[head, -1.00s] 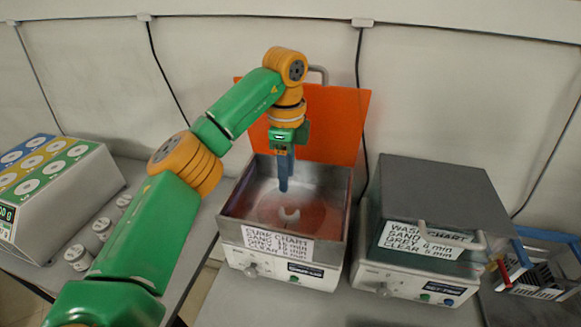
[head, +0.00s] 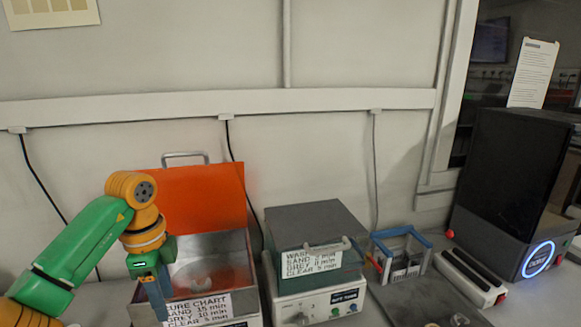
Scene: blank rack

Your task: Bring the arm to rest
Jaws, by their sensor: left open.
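My left arm comes in from the left, and its gripper (head: 158,300) points down, open, with nothing seen between its fingers. It shows in front of the left side of the cure box (head: 240,300), and I cannot tell the gap between them. The cure box has its orange lid (head: 205,190) raised, with a chart label on its front. A pale curved piece (head: 201,279) lies inside it. My right gripper is not in view.
The wash box (head: 312,222), with its grey lid down, stands right of the cure box. Further right are a blue-framed rack (head: 402,238), a white bar-like unit with dark slots (head: 470,277) and a tall black-covered machine (head: 510,165) with a blue ring light. The wall is behind.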

